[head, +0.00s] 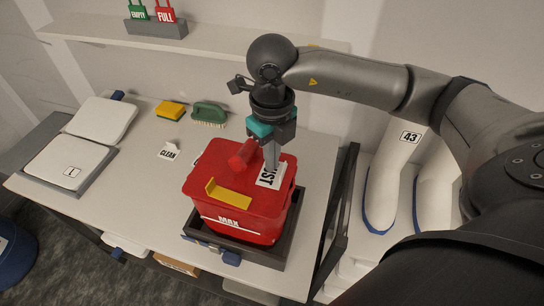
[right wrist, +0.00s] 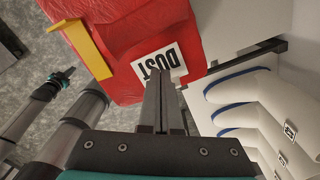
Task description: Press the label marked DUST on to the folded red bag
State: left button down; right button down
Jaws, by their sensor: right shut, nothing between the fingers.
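The folded red bag (head: 240,217) is a bulky red block marked MAX, with a yellow strip (head: 228,194) and a red stub on top. It also shows in the right wrist view (right wrist: 125,25). The white DUST label (head: 270,177) lies on its top at the right, partly hidden by my fingers; the wrist view shows its lettering (right wrist: 158,60). My right gripper (head: 271,164) is shut and empty, pointing down with its tips at the label (right wrist: 158,78). I cannot tell how firmly they touch. My left gripper (right wrist: 66,77) appears small in the wrist view, its jaws unclear.
The bag stands in a dark tray (head: 262,257) near the table's front right. A CLEAN sign (head: 168,151), yellow sponge (head: 171,110) and green brush (head: 209,113) lie behind it, left. A shelf (head: 215,38) runs along the wall.

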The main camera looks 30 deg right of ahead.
jog(key=shift+f+b, duration=0.9)
jog(key=shift+b, duration=0.05)
dwell(1.7)
jog(key=shift+r+p, duration=2.35)
jog(key=shift+r, duration=1.25)
